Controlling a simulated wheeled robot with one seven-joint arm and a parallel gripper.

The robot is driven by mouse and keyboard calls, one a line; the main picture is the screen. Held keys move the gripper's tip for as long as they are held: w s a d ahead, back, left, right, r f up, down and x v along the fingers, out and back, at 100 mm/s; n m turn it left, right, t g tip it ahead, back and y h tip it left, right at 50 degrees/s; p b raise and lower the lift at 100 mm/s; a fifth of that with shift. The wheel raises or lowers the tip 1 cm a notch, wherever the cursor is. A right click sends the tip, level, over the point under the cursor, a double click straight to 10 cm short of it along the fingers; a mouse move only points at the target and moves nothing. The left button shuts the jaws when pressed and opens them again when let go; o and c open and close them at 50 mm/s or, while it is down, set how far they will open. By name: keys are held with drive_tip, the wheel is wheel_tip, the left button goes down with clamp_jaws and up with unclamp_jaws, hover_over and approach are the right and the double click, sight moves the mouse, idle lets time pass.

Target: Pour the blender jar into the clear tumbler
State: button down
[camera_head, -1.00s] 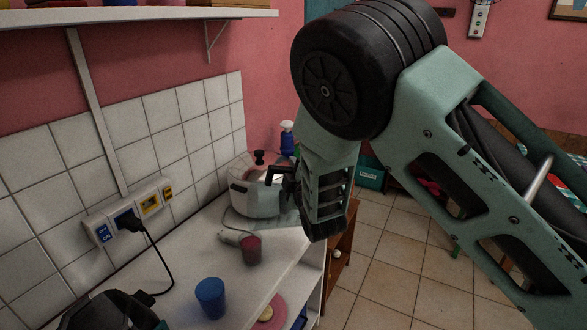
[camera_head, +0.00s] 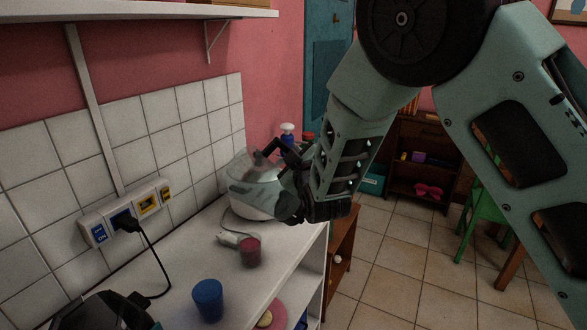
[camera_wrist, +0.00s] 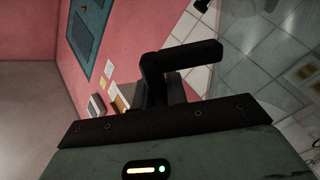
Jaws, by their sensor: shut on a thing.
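My gripper (camera_head: 287,186) is shut on the black handle of the clear blender jar (camera_head: 256,168). The jar is see-through and tilted, held in the air above the back part of the white counter, in front of a white appliance. In the wrist view, the black handle (camera_wrist: 178,62) crosses the middle and the clear jar wall (camera_wrist: 265,60) fills the right. A small dark-red, see-through-looking tumbler (camera_head: 250,252) stands upright on the counter, below and nearer than the jar, apart from it. I cannot tell whether the red is its contents.
A blue cup (camera_head: 209,300) stands nearer on the counter (camera_head: 180,285). The white appliance (camera_head: 250,208) sits behind the jar. A power cord (camera_head: 160,270) hangs from the wall sockets. A dark object (camera_head: 105,312) is at bottom left. A wall shelf (camera_head: 130,14) is overhead.

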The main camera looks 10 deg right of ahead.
wheel_tip(320, 180, up, 6)
drive_tip(key=m+b, duration=0.1)
drive_tip(key=m, duration=0.2)
drive_tip(key=m+b, duration=0.2)
drive_tip(key=m, duration=0.1)
drive_tip(key=m+b, duration=0.1)
drive_tip(key=m, duration=0.2)
drive_tip(key=shift+f+b, duration=0.25)
drive_tip(key=shift+b, duration=0.05)
